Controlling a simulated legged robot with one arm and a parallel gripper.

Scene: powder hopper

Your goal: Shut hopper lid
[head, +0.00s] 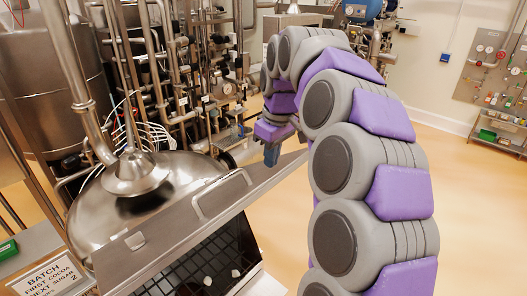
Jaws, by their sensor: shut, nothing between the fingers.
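The hopper (248,272) is at the bottom middle in the head view, its mouth showing a dark grid with a few small whitish lumps on it. Its grey metal lid (165,246) stands raised along the far side of the mouth, with a bar handle (221,193) on it. The lid is open. My gripper (272,153) is shut and empty, pointing down near the lid's far right end. Whether it touches the lid I cannot tell. My own arm hides what lies behind it on the right.
A large domed steel vessel (150,185) stands close behind the lid, with pipes and valves beyond. A sign (50,278) reading "BATCH FIRST COCOA NEXT SUGAR 2" is at the lower left, near a green object (8,249). The floor (470,210) at right is clear.

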